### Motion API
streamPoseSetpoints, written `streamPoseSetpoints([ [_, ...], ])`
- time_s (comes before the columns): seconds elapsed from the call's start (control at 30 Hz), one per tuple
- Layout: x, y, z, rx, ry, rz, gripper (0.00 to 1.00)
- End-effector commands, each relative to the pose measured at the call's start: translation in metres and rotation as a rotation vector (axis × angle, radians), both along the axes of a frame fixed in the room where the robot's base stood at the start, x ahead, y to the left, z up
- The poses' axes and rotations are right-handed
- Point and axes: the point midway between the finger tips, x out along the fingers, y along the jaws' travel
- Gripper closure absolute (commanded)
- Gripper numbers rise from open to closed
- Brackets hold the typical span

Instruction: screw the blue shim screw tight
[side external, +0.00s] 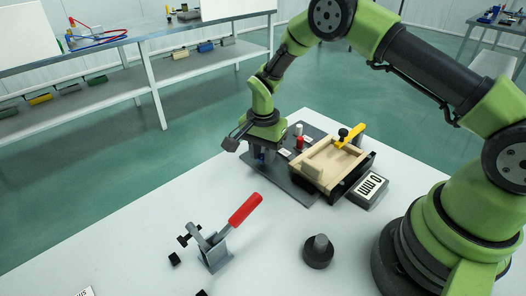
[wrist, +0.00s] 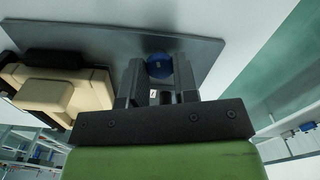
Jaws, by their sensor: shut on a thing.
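The blue shim screw (wrist: 159,66) shows in the wrist view as a round blue head between my gripper's fingertips (wrist: 158,78). The fingers are shut on it from both sides. Its lower part is hidden by the fingers. In the side view my gripper (side external: 264,156) points down at the left end of the dark fixture plate (side external: 303,188), and the screw cannot be made out clearly there. The fixture plate also shows in the wrist view (wrist: 215,52) as a grey slab behind the screw.
A wooden panel (side external: 333,160) with a yellow-handled clamp (side external: 351,135) sits right of my gripper. A red and a white post stand close beside it. A "0 mm" block (side external: 368,190) lies at right. A red-handled toggle clamp (side external: 225,235) and a dark knob (side external: 318,252) stand in front.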

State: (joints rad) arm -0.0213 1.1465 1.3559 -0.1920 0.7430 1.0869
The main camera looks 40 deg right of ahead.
Motion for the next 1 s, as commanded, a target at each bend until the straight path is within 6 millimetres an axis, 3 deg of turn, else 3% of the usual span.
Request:
streamPoseSetpoints([
  [0.43,0.0014,-0.0004,0.0004,0.0,-0.006,-0.239,0.96],
  [1.0,0.0013,-0.0008,0.0005,0.0,-0.005,-0.278,0.96],
])
